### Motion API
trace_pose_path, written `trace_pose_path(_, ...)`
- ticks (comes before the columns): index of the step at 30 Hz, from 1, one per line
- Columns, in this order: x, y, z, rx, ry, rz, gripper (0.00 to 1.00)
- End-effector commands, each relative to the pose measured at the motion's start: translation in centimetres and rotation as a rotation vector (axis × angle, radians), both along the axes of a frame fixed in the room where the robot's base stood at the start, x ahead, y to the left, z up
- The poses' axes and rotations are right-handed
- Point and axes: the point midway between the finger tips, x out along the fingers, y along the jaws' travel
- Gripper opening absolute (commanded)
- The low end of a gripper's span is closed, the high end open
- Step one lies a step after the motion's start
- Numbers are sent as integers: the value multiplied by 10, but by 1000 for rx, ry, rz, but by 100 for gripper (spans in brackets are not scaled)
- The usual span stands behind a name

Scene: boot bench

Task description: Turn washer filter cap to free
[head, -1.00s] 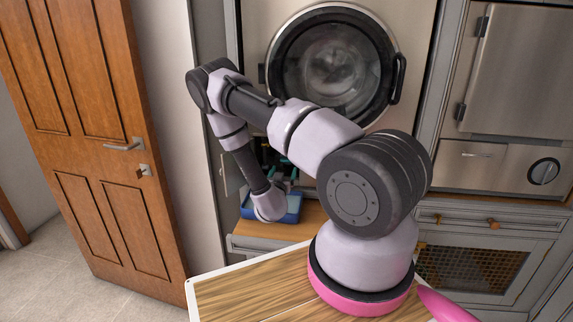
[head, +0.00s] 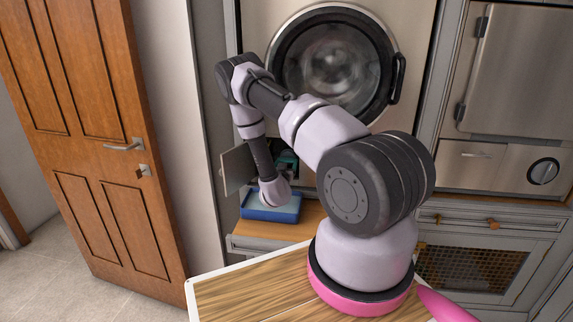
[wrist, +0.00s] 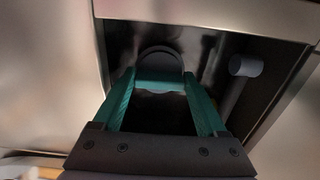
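The filter cap (wrist: 161,57) is a round grey disc in the dark recess low on the washer, in the wrist view. My gripper (wrist: 162,84) has two teal fingers, set wide apart and pointing at the cap. A teal bar spans the space between the fingertips, just below the disc. I cannot tell whether it belongs to the cap or whether the fingers touch it. In the head view my gripper (head: 287,160) is partly hidden by my arm, at the recess opening. The cap is hidden there. The washer (head: 335,60) has its round door shut.
A small open flap (head: 236,168) stands left of the recess. A blue tray (head: 270,212) lies on the wooden ledge below. A grey cylinder (wrist: 245,65) sits right of the cap. The recess walls are close around my fingers.

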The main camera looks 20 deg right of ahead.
Motion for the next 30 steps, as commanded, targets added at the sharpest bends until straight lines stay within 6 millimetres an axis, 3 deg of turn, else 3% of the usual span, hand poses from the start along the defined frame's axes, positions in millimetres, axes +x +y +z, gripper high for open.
trace_pose_path(14,0,1,0,-111,75,2,19)
trace_pose_path(30,-1,0,0,-519,349,3,19)
